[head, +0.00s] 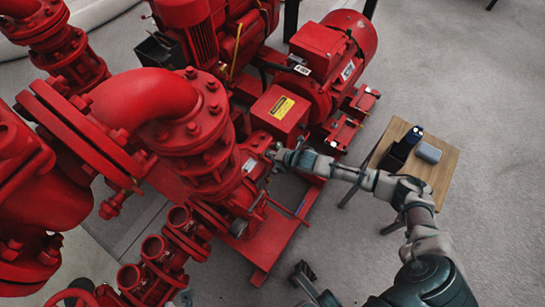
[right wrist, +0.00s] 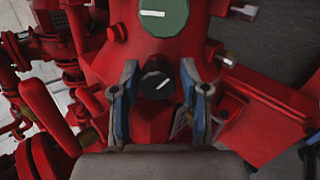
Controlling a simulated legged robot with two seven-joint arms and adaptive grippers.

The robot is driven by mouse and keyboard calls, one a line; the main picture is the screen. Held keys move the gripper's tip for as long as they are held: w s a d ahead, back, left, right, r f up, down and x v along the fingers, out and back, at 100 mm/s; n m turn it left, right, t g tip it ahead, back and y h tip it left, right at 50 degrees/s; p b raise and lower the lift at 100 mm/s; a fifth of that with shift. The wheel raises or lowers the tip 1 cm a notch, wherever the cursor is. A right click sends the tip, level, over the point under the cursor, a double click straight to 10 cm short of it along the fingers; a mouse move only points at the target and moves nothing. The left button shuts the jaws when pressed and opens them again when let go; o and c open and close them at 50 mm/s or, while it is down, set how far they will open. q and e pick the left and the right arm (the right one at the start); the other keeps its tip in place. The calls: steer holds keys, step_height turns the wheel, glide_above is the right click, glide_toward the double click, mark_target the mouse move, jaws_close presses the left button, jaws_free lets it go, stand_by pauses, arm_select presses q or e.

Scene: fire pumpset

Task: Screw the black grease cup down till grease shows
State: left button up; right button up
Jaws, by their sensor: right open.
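The black grease cup (right wrist: 157,84) is a round knob with a white line on its face, on a red housing in the right wrist view. My right gripper (right wrist: 158,92) is open, with one blue-padded finger on each side of the cup and a gap showing on both sides. I cannot tell how deep the cup sits between the fingers. In the head view my right gripper (head: 275,153) is at the red pump casing, and I cannot make out the cup there. No grease can be made out. My left gripper (head: 303,274) is low over the floor, small and dark.
A green disc (right wrist: 164,14) with a white mark is just beyond the cup. A red motor (head: 322,65) and large red pipes (head: 145,98) crowd the pump. A small wooden table (head: 443,178) bears a black holder (head: 400,148) and a grey block (head: 428,152). The floor at right is clear.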

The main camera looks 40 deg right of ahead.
steer(key=v, duration=1.1)
steer(key=shift+s+d+r, duration=0.15)
steer(key=shift+s+r, duration=0.05)
steer(key=shift+s, duration=0.15)
